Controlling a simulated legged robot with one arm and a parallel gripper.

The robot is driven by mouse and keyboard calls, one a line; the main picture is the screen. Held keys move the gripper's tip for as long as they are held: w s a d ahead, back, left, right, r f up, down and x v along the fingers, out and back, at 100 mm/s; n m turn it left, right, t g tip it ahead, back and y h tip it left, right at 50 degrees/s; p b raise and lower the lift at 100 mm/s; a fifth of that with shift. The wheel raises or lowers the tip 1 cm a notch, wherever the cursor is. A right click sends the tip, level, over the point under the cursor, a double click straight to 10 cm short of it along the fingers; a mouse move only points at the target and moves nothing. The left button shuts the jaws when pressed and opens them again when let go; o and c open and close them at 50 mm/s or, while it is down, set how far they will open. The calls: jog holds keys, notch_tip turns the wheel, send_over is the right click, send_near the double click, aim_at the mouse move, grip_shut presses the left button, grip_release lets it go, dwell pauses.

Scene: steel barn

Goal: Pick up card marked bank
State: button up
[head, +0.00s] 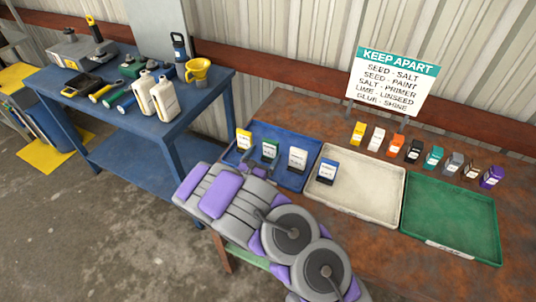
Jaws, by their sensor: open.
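I cannot read the word bank on anything in the head view. Small labelled pieces stand in the blue tray (293,182): a yellow one (244,139), a green one (269,151) and a white one (298,159). A blue-topped white piece (327,172) is in the cream tray (358,211). Several more stand in a row on the rusty table, from a yellow one (358,132) to a purple one (491,177). Their print is too small to read. My grey and purple arm crosses the lower middle; I cannot make out fingertips, and it hides part of the blue tray's front.
A green tray (450,222) on the right is empty. A blue bench (128,118) at left holds tools, white bottles and a yellow funnel. Concrete floor is open at lower left.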

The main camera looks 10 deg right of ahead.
aim_at(269, 146)
jog(key=x, duration=0.2)
jog(key=b+x, duration=0.1)
jog(key=x, duration=0.1)
jog(key=shift+s+d+r, duration=0.1)
jog(key=shift+d+r, duration=0.2)
jog(key=shift+d, duration=0.05)
jog(key=shift+w+d, duration=0.25)
jog(key=shift+w, duration=0.25)
jog(key=shift+a+r, duration=0.1)
jog(key=shift+a, duration=0.35)
jog(key=shift+c, duration=0.2)
jog(key=shift+d, duration=0.4)
jog(key=c, duration=0.7)
jog(key=shift+a, duration=0.1)
jog(key=c, duration=0.3)
jog(key=shift+a, duration=0.15)
jog(key=shift+c, duration=0.2)
